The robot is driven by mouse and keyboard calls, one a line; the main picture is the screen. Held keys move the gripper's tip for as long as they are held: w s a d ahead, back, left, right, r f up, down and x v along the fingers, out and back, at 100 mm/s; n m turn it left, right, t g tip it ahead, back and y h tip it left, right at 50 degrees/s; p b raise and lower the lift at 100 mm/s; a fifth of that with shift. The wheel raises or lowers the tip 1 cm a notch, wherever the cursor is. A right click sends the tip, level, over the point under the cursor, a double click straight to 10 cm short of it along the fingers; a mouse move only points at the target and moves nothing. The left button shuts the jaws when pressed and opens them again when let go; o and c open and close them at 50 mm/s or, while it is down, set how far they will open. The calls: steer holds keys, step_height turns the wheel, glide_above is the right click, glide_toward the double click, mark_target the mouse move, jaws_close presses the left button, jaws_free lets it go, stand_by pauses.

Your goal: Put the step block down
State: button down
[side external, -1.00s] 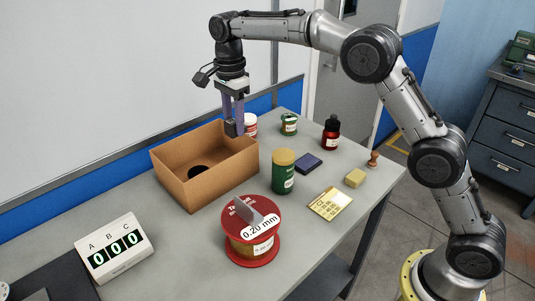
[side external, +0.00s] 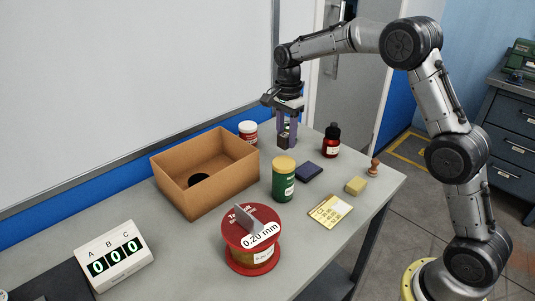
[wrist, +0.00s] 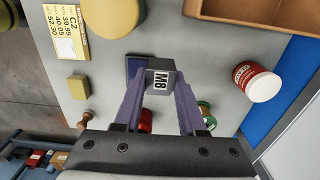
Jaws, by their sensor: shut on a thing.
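The step block, taken to be the small grey block marked M8 (wrist: 161,80), is between the fingers of my gripper (wrist: 158,92) in the wrist view. In the side external view it shows as a dark block (side external: 283,141) at the tips of my gripper (side external: 287,138). My gripper points down and is shut on the block. It is over the back part of the bench, right of the cardboard box. Whether the block touches the bench top cannot be told.
The open cardboard box (side external: 222,190) stands left of the gripper. Around it are a red-and-white jar (side external: 248,132), a dark red bottle (side external: 331,140), a navy block (side external: 309,173) and a green canister (side external: 283,181). A small green tin (wrist: 208,117) is partly hidden by a finger.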

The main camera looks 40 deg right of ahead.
glide_above(267, 162)
steer(key=f, duration=0.6)
steer(key=shift+s+f, duration=0.1)
steer(key=shift+s, duration=0.25)
steer(key=shift+w+d+f, duration=0.1)
steer(key=shift+w+f, duration=0.35)
steer(key=shift+f, duration=1.6)
steer(key=shift+f, duration=0.1)
steer(key=shift+c, duration=2.4)
jaws_free()
steer(key=shift+f, duration=0.1)
